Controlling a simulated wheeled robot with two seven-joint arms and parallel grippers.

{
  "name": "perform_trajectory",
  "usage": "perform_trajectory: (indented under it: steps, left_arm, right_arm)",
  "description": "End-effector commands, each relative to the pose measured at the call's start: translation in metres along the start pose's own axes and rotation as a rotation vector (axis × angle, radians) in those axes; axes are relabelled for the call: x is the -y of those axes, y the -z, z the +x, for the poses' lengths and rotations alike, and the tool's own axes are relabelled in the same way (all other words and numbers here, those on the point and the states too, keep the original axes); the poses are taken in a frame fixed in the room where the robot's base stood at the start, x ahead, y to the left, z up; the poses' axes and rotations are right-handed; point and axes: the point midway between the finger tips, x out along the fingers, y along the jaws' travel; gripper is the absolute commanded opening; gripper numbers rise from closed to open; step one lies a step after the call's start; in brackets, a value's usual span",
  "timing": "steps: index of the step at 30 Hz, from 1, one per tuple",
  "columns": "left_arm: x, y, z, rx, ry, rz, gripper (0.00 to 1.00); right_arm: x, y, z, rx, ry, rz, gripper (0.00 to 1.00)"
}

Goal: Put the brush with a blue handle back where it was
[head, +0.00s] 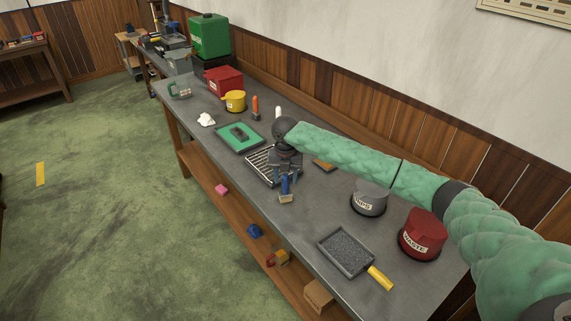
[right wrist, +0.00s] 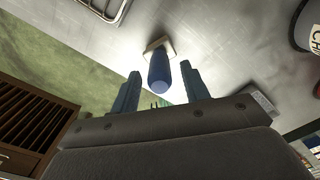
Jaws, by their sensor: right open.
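The brush with a blue handle (head: 286,187) stands on the grey workbench near its front edge, its pale head down and its handle up. In the right wrist view the blue handle (right wrist: 159,70) points toward the camera, with the pale head (right wrist: 158,43) beyond it on the bench. My right gripper (head: 286,177) is just above the brush, pointing down. In the right wrist view its fingers (right wrist: 159,78) are apart, one on each side of the handle, with gaps visible. My left gripper is not in view.
A slatted metal rack (head: 261,168) lies just behind the brush, and a green mat (head: 225,136) lies to its left. A grey pot (head: 370,198), a red waste pot (head: 423,233) and a dustpan with a yellow handle (head: 345,252) are to the right. Bench around the brush is clear.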

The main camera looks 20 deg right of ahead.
Motion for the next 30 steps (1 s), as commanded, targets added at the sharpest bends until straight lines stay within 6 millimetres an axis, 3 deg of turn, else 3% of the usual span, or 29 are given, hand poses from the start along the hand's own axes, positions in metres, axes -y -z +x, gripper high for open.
perform_trajectory:
  steps: [7,15,21,30]
  left_arm:
    - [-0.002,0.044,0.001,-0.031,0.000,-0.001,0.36]
    - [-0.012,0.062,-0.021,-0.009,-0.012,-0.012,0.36]
    - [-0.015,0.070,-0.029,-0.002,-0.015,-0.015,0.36]
    - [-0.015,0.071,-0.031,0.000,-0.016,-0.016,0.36]
  right_arm:
    - [-0.001,-0.001,-0.043,0.003,-0.003,-0.001,0.46]
    - [-0.001,-0.001,-0.076,0.001,-0.002,0.000,0.46]
    - [0.000,-0.001,-0.088,0.000,-0.001,0.000,0.46]
    - [0.000,0.000,-0.091,0.000,-0.001,0.000,0.46]
